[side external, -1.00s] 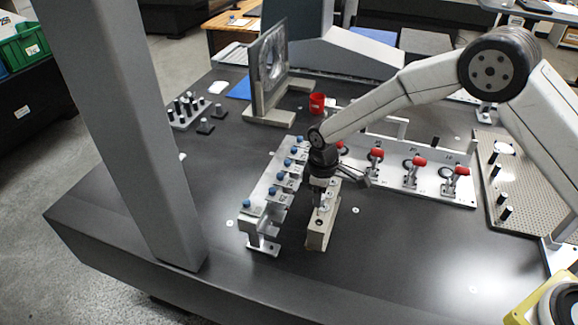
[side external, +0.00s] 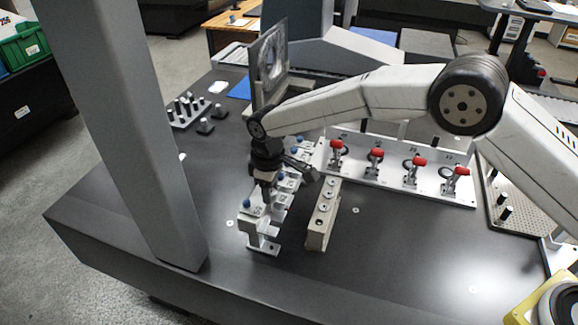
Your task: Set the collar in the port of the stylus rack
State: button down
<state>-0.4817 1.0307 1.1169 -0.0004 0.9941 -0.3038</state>
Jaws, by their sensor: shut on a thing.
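The stylus rack (side external: 262,238) is a silver stand with a row of blue-topped styli (side external: 246,203), left of centre on the dark table. My gripper (side external: 267,196) points down over the rack, close behind its front stylus. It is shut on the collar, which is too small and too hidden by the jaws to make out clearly. I cannot tell whether the collar touches the rack. My gripper and wrist hide the middle of the rack and its port.
A beige block (side external: 318,228) with round holes or fittings on top stands just right of the rack. A white panel with red-handled clamps (side external: 419,161) is behind it. A grey column (side external: 125,120) rises at left.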

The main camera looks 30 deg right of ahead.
aim_at(272, 215)
jog(key=shift+f, duration=0.3)
jog(key=shift+f, duration=3.85)
jog(key=shift+f, duration=0.3)
jog(key=shift+c, duration=1.2)
grip_release()
jog(key=shift+r, duration=0.15)
jog(key=shift+r, duration=3.75)
jog(key=shift+d+r, duration=0.1)
